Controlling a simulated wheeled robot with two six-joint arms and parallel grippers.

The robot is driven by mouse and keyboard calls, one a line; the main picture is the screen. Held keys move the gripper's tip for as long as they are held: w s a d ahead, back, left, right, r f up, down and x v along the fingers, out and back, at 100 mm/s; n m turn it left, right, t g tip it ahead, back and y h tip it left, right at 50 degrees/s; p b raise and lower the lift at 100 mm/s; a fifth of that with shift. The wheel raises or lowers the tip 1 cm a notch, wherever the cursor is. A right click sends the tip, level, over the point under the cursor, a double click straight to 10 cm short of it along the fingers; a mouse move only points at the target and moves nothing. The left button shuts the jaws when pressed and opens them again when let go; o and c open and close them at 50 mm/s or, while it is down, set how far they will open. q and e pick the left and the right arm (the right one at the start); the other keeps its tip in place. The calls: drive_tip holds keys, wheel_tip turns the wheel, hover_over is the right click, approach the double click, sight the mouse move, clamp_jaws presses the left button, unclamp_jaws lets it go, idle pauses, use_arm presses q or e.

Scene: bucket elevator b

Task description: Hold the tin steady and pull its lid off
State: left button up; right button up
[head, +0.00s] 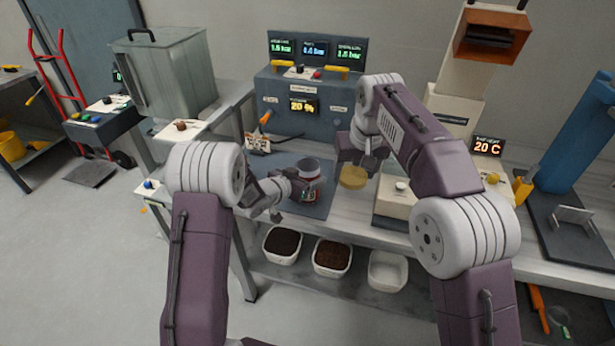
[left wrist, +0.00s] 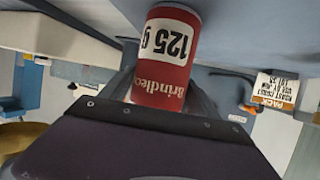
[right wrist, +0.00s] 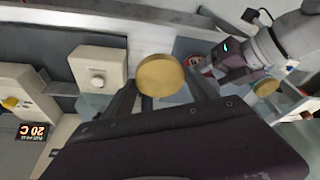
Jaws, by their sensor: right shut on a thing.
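The tin (head: 311,177) is upright above the grey mat, with a pale rim at its top. In the left wrist view its red side with a white "125 g" label (left wrist: 165,60) fills the space between my left fingers. My left gripper (head: 304,190) is shut on the tin from the left. The round gold lid (head: 353,178) is apart from the tin, to its right. My right gripper (head: 355,160) is shut on the lid, which also shows between the fingers in the right wrist view (right wrist: 160,75). The tin's inside cannot be made out.
A grey control box (head: 305,105) with lit displays stands behind the tin. A cream device (head: 397,200) with a knob stands close to the lid's right. Several white tubs, such as one with dark contents (head: 282,245), sit on the lower shelf.

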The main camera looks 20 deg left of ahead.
use_arm(q)
drive_tip(key=shift+o, duration=0.3)
drive_tip(key=shift+r, duration=0.1)
drive_tip(key=shift+s+a+r, duration=0.1)
drive_tip(key=shift+r, duration=0.1)
drive_tip(key=p+v, duration=0.1)
drive_tip(key=v, duration=1.1)
drive_tip(key=s+a+f+n+g+y, duration=0.2)
drive_tip(key=s+f+n+g+y, duration=0.1)
drive_tip(key=s+f+g+y, duration=0.35)
drive_tip(key=s+d+f+g+h, duration=0.1)
drive_tip(key=s+d+g, duration=0.1)
drive_tip(key=s, duration=0.5)
drive_tip(key=s+d+f+n+g+h, duration=0.1)
drive_tip(key=s+d+f+g, duration=0.1)
drive_tip(key=s, duration=0.6)
drive_tip(key=shift+d+g, duration=0.55)
drive_tip(key=shift+d, duration=0.3)
